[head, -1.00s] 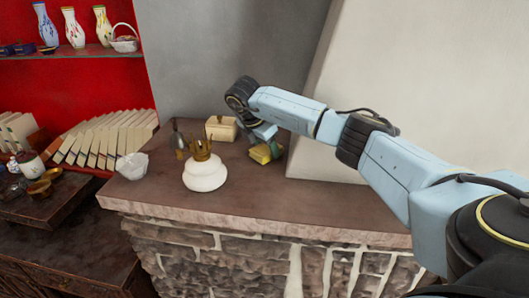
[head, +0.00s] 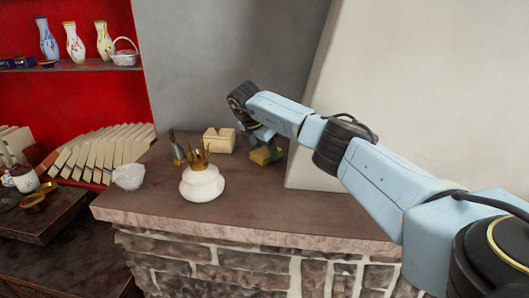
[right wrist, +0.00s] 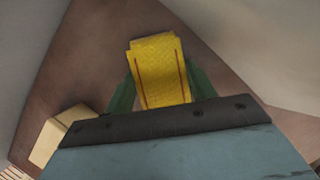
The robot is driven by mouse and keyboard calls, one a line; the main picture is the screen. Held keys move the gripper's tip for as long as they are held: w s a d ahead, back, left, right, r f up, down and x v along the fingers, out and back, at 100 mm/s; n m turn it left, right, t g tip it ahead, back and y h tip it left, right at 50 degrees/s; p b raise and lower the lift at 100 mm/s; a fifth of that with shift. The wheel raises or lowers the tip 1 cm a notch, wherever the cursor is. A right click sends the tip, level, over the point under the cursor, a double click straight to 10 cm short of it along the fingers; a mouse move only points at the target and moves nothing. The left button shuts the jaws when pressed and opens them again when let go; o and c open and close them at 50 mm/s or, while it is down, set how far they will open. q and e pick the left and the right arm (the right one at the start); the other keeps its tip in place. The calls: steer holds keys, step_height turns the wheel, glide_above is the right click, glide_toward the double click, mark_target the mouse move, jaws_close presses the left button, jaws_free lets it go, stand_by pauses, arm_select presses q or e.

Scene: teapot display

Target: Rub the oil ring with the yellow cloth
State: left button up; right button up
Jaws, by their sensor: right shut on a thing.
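The yellow cloth (head: 262,156) is at the back right of the stone-fronted counter top, and shows clearly in the right wrist view (right wrist: 158,65) as a folded strip with red lines. My right gripper (head: 268,147) is shut on it, with a green finger on each side in the right wrist view (right wrist: 160,88). The cloth is low over the counter; I cannot tell whether it touches. I cannot make out an oil ring in either view; the gripper and cloth hide part of the surface. My left gripper is out of view.
A cream box (head: 219,140) stands left of the cloth. A white pot with a gold crown-like top (head: 203,183), a dark bottle (head: 177,146) and a white bowl (head: 129,176) stand further left. A pale sloping wall (head: 400,110) bounds the right side. The counter front is clear.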

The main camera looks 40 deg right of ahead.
steer(key=shift+d, duration=0.2)
step_height(320, 180, up, 3)
steer(key=shift+w+d+f+p, duration=0.1)
steer(key=shift+w+f+p, duration=0.05)
steer(key=shift+p, duration=1)
step_height(320, 180, up, 3)
steer(key=shift+d+r+p, duration=0.1)
steer(key=shift+d+p, duration=0.05)
steer(key=shift+p, duration=1.1)
steer(key=shift+r+p, duration=0.65)
steer(key=shift+r, duration=0.75)
